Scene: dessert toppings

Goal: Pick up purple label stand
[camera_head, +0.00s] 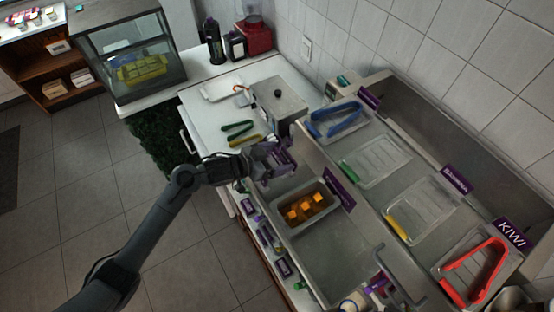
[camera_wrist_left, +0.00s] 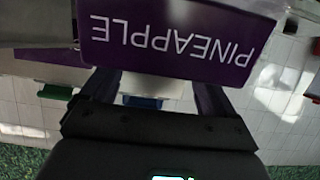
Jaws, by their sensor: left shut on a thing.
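My left gripper (camera_head: 272,160) is at the near left edge of the topping counter. It is shut on a purple label stand (camera_wrist_left: 170,45) that reads PINEAPPLE, upside down in the wrist view. The stand's face fills the upper part of that view, between and beyond the fingers. In the head view the stand is hard to separate from the gripper. Other purple label stands are on the counter: one beside the orange cubes (camera_head: 338,187), one at the back (camera_head: 369,98), one at the right (camera_head: 456,178), and one reading KIWI (camera_head: 511,235).
A clear tub of orange cubes (camera_head: 306,206) sits just below the gripper. Lidded tubs carry blue tongs (camera_head: 335,120) and red tongs (camera_head: 472,272). A metal box (camera_head: 278,103) stands behind the gripper. Green tongs (camera_head: 238,127) lie on the white worktop.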

